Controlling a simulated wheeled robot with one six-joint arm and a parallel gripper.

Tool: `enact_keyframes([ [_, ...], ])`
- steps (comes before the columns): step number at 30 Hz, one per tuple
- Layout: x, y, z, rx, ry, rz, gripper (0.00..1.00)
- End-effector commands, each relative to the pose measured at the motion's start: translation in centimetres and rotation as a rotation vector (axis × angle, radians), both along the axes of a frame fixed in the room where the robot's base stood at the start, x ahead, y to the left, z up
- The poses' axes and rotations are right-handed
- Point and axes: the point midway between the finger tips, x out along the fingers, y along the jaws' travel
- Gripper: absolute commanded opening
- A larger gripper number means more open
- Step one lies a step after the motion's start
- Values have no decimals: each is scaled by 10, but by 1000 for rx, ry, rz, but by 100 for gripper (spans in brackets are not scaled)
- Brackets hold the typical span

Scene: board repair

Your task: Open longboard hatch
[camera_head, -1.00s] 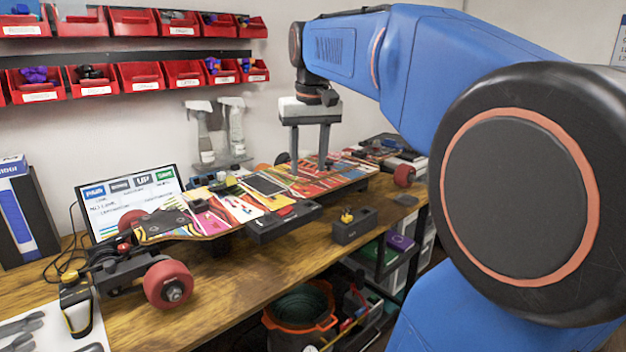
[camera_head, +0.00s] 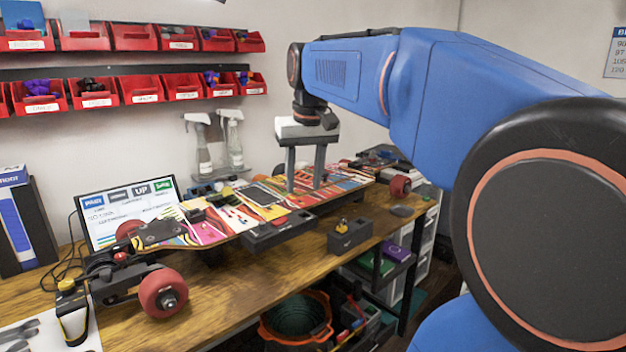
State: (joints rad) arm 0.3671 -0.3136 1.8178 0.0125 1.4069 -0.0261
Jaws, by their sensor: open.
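The longboard (camera_head: 205,222) lies along the workbench, with a colourful patterned deck and red wheels. A dark rectangular panel (camera_head: 262,193), which looks like the hatch, sits in the deck's middle; I cannot tell whether it is raised. My gripper (camera_head: 304,188) points down over the deck, just right of the dark panel. Its two grey fingers are apart with nothing visible between them. Whether the fingertips touch the deck is hard to tell.
A dark box (camera_head: 350,236) stands at the bench's front edge. A monitor (camera_head: 127,208) and spray bottles (camera_head: 234,140) stand behind the board. Red bins (camera_head: 141,83) hang on the wall. An orange-rimmed bucket (camera_head: 297,318) is below the bench.

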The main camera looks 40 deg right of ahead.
Motion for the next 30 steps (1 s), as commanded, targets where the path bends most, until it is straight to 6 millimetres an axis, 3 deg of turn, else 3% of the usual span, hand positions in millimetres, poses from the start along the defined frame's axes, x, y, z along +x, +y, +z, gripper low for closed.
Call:
enact_keyframes([
  [9,71,-118,73,-28,-100,-7,41],
  [15,89,-172,99,-53,-141,-1,41],
  [22,95,-185,98,-60,-151,4,41],
  [30,110,-189,59,-58,-148,4,41],
])
